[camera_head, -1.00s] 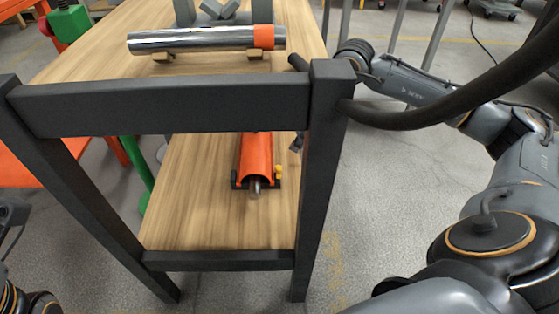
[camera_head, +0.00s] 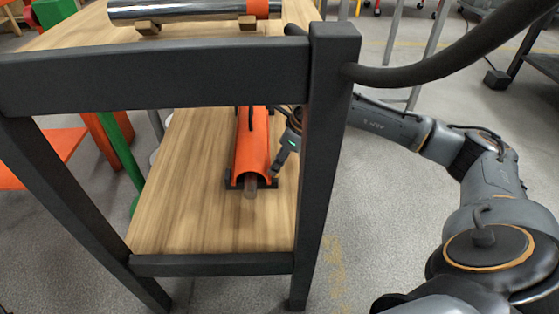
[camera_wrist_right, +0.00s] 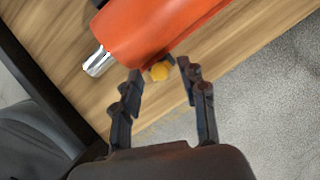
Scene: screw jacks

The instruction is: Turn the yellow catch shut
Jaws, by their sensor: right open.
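The yellow catch (camera_wrist_right: 160,71) shows in the right wrist view as a small round knob at the edge of the orange cylinder body (camera_wrist_right: 160,28). In the head view the catch is hidden by my right gripper (camera_head: 279,165). The orange body (camera_head: 251,146) lies on the lower wooden shelf, with a metal rod (camera_head: 250,188) out of its near end. In the wrist view my right gripper (camera_wrist_right: 161,74) is open, with a fingertip on either side of the catch; contact cannot be told. My left gripper is out of view.
The trolley's dark frame (camera_head: 150,78) has a crossbar above the shelf and a post (camera_head: 325,160) close to my right arm. The wooden shelf (camera_head: 175,195) is clear left of the orange body. A chromed cylinder (camera_head: 180,9) lies on the upper deck.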

